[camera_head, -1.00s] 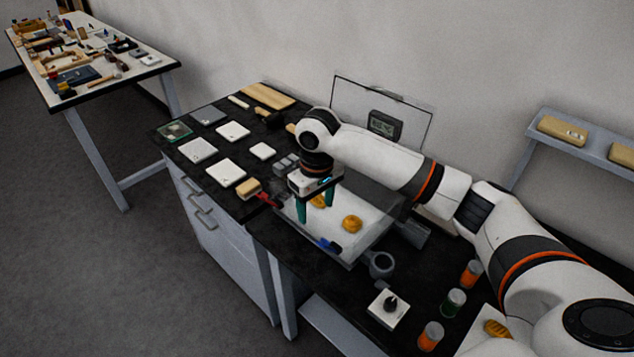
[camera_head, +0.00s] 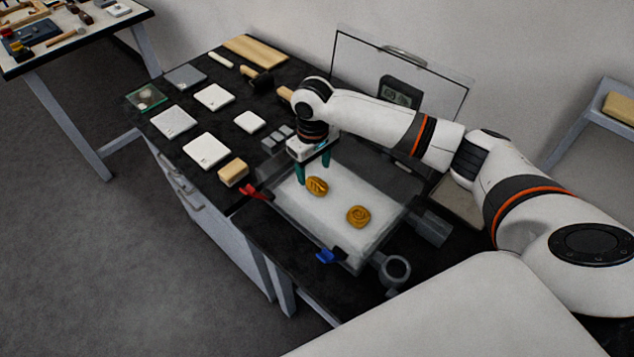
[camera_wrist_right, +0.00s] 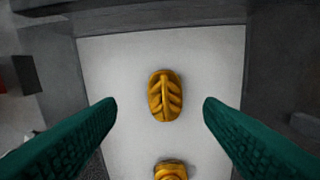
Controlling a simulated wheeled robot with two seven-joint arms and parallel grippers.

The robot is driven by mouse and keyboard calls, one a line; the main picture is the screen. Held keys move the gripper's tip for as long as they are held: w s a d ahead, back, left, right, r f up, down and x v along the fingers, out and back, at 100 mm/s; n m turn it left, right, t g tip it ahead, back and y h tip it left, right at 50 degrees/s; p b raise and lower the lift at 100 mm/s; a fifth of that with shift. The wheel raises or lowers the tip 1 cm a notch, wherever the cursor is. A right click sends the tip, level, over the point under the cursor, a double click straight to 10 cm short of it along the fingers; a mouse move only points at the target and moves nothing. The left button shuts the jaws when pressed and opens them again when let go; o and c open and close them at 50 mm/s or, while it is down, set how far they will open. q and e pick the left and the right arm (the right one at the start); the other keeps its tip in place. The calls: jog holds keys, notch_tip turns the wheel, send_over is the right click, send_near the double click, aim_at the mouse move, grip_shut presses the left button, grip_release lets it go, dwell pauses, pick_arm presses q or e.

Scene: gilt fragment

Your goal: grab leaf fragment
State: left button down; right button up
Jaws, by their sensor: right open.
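The leaf fragment (camera_head: 317,186) is a small gold oval with carved veins. It lies on the white pad (camera_head: 336,232) inside a clear-walled tray. The right wrist view shows the leaf fragment (camera_wrist_right: 165,95) upright in the picture, between and a little beyond the two green fingers. My right gripper (camera_head: 313,170) is open and empty, pointing down just behind and above the leaf; its exact height is hard to tell. A second, rounder gold fragment (camera_head: 358,216) lies nearer on the pad, and part of it shows at the wrist view's bottom edge (camera_wrist_right: 170,171). My left gripper is not in view.
A red clamp (camera_head: 255,192) and a blue clamp (camera_head: 327,256) sit at the tray's edges. A raised clear lid (camera_head: 445,100) stands behind it. White tiles (camera_head: 207,150) and a tan block (camera_head: 233,173) lie to the left. A grey ring-shaped part (camera_head: 395,269) is at the near right.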

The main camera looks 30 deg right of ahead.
aim_at(317, 182)
jog(key=shift+w+d+f, duration=0.15)
jog(key=shift+f, duration=0.2)
jog(key=f, duration=0.1)
jog(key=f+p, duration=0.1)
jog(key=f, duration=0.1)
jog(key=shift+s+d+f, duration=0.2)
jog(key=shift+s, duration=0.15)
jog(key=shift+f, duration=0.65)
jog(key=shift+w, duration=0.1)
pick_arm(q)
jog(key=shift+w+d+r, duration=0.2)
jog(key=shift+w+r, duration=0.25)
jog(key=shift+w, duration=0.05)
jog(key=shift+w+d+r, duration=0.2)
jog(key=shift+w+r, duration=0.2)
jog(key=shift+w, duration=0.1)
pick_arm(e)
jog(key=c, duration=1.1)
